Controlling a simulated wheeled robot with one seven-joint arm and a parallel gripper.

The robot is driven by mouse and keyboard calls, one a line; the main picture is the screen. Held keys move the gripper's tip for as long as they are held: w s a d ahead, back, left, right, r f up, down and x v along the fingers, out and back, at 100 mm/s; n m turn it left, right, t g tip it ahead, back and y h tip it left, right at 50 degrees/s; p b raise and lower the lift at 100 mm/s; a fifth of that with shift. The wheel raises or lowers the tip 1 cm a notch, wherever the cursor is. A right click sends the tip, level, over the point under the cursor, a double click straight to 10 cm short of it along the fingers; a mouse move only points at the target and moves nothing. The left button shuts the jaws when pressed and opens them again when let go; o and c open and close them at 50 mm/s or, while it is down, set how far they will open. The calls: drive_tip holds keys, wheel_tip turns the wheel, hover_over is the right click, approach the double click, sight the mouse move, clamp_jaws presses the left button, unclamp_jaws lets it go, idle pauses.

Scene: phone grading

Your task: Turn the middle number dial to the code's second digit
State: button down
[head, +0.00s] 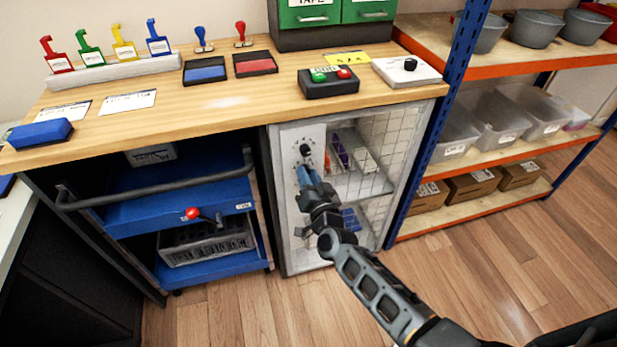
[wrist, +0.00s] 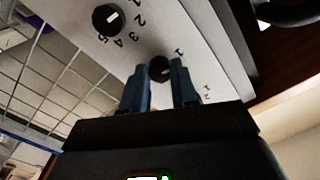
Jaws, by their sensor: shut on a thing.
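The light grey dial panel (head: 288,190) is on the left front of the wire-mesh cabinet under the workbench. In the wrist view, the middle black dial (wrist: 160,68) sits between the two blue fingertips of my gripper (wrist: 161,80), which is shut on it. A "1" shows beside this dial; its other digits and its pointer's reading are not clear. Another black dial (wrist: 108,19) with a white mark is apart at the upper left, with digits around it. More digits show at the lower right; their dial is hidden by my gripper. In the head view my gripper (head: 304,168) covers part of the panel.
A yellow note (head: 346,60) with dark, hard-to-read characters lies on the wooden bench (head: 215,103). A blue cart (head: 160,205) stands left of the cabinet. A shelf rack (head: 480,157) stands on the right. The floor in front is clear.

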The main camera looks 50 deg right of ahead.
drive_tip(key=shift+m+b, duration=1.45)
drive_tip(key=shift+m, duration=2.15)
drive_tip(key=c, duration=0.9)
unclamp_jaws()
drive_tip(key=shift+o, duration=0.2)
drive_tip(key=v, duration=0.8)
drive_tip(key=shift+p, duration=0.3)
drive_tip(key=shift+f, duration=0.2)
